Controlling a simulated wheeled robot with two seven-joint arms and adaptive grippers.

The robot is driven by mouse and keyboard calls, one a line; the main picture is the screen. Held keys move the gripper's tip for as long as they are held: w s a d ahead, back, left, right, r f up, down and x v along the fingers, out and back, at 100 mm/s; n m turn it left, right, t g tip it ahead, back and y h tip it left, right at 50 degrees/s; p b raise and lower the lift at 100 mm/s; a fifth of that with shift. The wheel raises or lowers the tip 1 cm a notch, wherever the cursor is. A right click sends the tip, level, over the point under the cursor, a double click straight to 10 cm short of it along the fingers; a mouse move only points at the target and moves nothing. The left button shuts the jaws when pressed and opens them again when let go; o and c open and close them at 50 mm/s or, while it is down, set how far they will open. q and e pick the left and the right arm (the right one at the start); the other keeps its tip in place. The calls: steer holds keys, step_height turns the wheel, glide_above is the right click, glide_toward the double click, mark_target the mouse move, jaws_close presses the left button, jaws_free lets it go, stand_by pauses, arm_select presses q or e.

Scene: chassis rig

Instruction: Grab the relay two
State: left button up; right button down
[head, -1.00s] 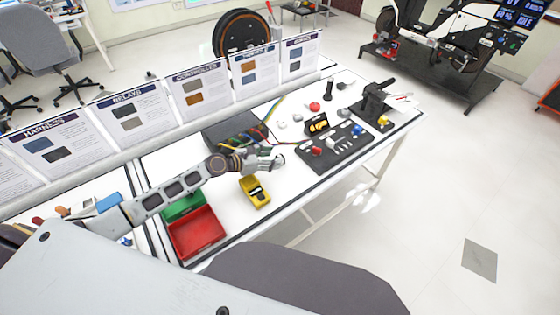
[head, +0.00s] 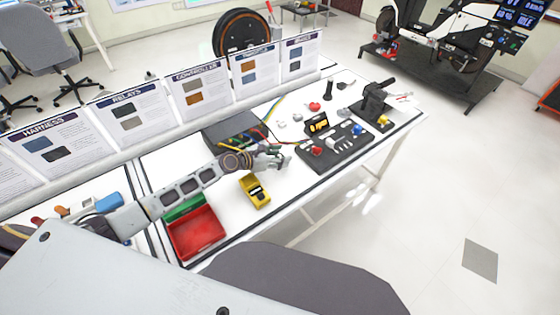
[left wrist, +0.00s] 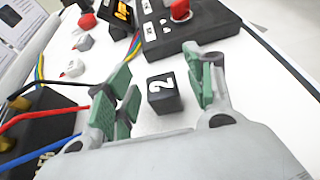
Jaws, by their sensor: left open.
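Relay two is a small dark block with a white "2" on top (left wrist: 164,92). In the left wrist view it stands on the white table between the green-padded fingers of my left gripper (left wrist: 160,90). The gripper is open, with a finger on each side of the block and a visible gap to the left. In the head view my left gripper (head: 283,160) is over the table, left of the black board, and the relay cannot be made out there. My right gripper is not in view.
The black board (head: 336,152) with red and blue knobs lies just beyond. A dark box with coloured wires (head: 232,128) stands behind the arm. Small white parts (left wrist: 83,42) lie nearby.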

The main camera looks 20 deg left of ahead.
arm_select(q)
steer(key=shift+w+d+f, duration=0.2)
steer(key=shift+w+d, duration=0.25)
steer(key=shift+w, duration=0.05)
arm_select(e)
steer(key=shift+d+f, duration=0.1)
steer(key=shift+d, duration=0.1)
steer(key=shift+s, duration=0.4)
arm_select(q)
steer(key=c, duration=1.1)
steer(key=shift+c, duration=0.2)
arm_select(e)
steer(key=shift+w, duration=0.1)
arm_select(q)
steer(key=shift+r, duration=0.15)
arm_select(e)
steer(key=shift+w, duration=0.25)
